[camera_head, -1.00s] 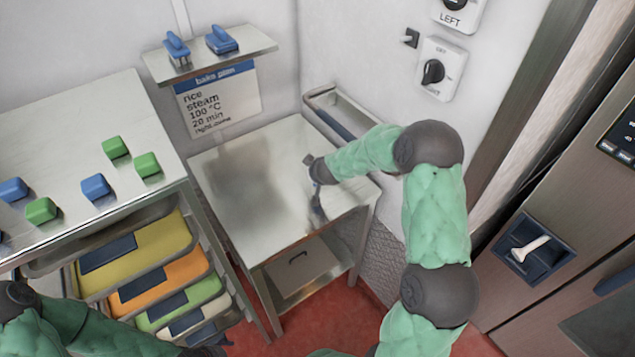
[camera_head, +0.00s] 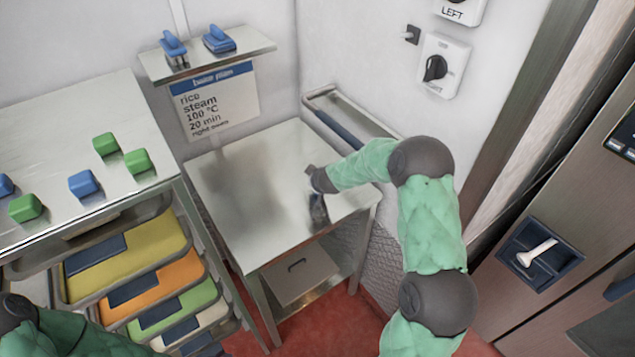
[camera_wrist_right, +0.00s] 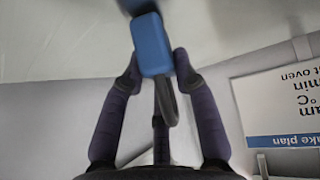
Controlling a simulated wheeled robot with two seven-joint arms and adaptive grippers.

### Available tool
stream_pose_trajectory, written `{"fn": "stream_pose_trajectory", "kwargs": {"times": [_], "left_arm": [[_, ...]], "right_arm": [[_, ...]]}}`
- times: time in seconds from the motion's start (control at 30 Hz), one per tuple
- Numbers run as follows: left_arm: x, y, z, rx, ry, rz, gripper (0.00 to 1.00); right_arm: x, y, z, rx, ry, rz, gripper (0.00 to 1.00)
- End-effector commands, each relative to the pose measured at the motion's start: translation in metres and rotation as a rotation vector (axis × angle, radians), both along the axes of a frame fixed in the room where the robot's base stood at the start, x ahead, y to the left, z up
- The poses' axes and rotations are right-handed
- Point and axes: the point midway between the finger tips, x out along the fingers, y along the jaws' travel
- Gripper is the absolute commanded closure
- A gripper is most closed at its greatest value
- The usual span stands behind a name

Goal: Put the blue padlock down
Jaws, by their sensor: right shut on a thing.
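The blue padlock (camera_wrist_right: 153,45) is between the fingers of my right gripper (camera_wrist_right: 153,72) in the right wrist view, its dark shackle curving down beside the fingers. In the head view my right gripper (camera_head: 317,196) points down over the right part of the steel table (camera_head: 246,213). The padlock cannot be made out there, and I cannot tell whether it touches the table. Another blue patch shows above it in the wrist view, possibly its reflection. My left arm enters at the lower left; its gripper is out of frame.
Two blue padlock-like items (camera_head: 218,40) sit on a wall shelf (camera_head: 205,60) above a printed plan (camera_head: 215,100). A counter (camera_head: 75,130) at left holds green and blue blocks, with coloured trays (camera_head: 120,260) below. The table's left part is clear. A narrow wall trough (camera_head: 345,118) lies behind.

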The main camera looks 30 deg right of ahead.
Motion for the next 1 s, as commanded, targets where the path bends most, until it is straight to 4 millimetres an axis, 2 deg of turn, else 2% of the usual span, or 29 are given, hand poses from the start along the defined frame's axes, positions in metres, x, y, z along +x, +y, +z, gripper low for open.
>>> {"fn": "stream_pose_trajectory", "kwargs": {"times": [0.1,0.13,0.2,0.5,0.63,0.77,1.0], "left_arm": [[0.000,0.000,-0.002,0.000,0.000,0.000,0.19],[0.000,0.000,-0.001,0.000,0.000,0.000,0.19],[0.000,0.000,-0.001,0.000,0.000,0.000,0.19],[0.000,0.000,-0.001,0.000,0.000,0.000,0.19],[0.000,0.000,0.002,0.000,0.000,0.000,0.19],[0.000,0.000,0.009,0.000,0.000,0.000,0.19],[0.000,0.000,0.027,0.000,0.000,0.000,0.19]], "right_arm": [[0.000,0.000,-0.004,-0.001,0.000,0.001,1.00],[0.000,0.000,-0.003,-0.001,0.000,0.001,0.62],[0.000,0.000,-0.003,-0.001,0.001,0.001,0.47],[0.000,0.000,-0.003,0.000,0.001,0.000,0.47],[-0.002,0.001,0.004,0.001,0.001,-0.001,0.47],[-0.013,0.004,0.018,-0.001,0.000,0.001,0.47],[-0.045,0.013,0.056,-0.001,-0.001,-0.001,0.47]]}}
